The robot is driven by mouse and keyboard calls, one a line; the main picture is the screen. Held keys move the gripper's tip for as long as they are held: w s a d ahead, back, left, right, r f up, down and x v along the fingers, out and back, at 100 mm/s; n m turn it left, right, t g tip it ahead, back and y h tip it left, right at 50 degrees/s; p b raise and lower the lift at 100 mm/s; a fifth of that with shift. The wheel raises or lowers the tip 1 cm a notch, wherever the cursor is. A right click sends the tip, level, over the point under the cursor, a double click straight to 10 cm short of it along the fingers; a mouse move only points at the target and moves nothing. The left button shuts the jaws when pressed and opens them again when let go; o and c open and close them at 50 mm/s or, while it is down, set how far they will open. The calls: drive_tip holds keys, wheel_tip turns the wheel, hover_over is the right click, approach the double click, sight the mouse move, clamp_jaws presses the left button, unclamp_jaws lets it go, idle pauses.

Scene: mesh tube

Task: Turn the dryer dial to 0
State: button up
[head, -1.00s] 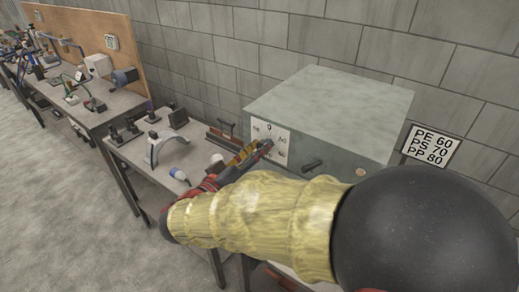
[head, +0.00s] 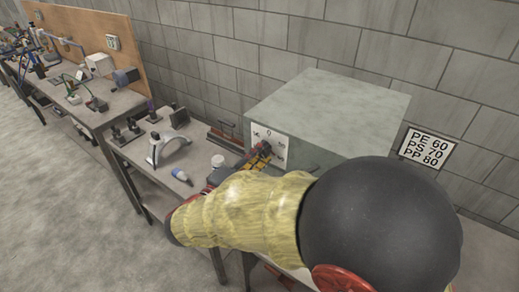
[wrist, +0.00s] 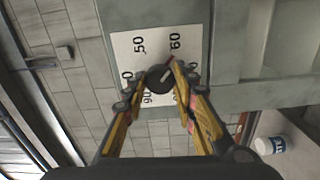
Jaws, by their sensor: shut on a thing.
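The dryer (head: 335,100) is a grey box on the bench against the block wall. Its white dial plate (head: 271,137) faces the arm and is partly covered by my gripper (head: 263,150). In the wrist view, the round dark dial (wrist: 159,79) sits between the fingertips of my gripper (wrist: 158,84), which is shut on it. The plate (wrist: 125,48) shows 50, 60 and a partly hidden 90. Another number at its left edge is partly covered. I cannot see a plain 0.
A sign (head: 427,147) reading PE 60, PS 70, PP 80 hangs right of the dryer. My arm hides the dryer's lower front.

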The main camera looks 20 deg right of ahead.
drive_tip(key=n+p, duration=2.1)
drive_tip(key=shift+p, duration=0.35)
drive_tip(key=n+p, duration=0.4)
drive_tip(key=n, duration=0.1)
drive_tip(key=shift+s+d+f+p, duration=0.1)
drive_tip(key=shift+f+p, duration=0.05)
drive_tip(key=shift+p, duration=0.2)
drive_tip(key=shift+n, duration=0.3)
drive_tip(key=o, duration=1.2)
drive_tip(key=shift+c, duration=0.2)
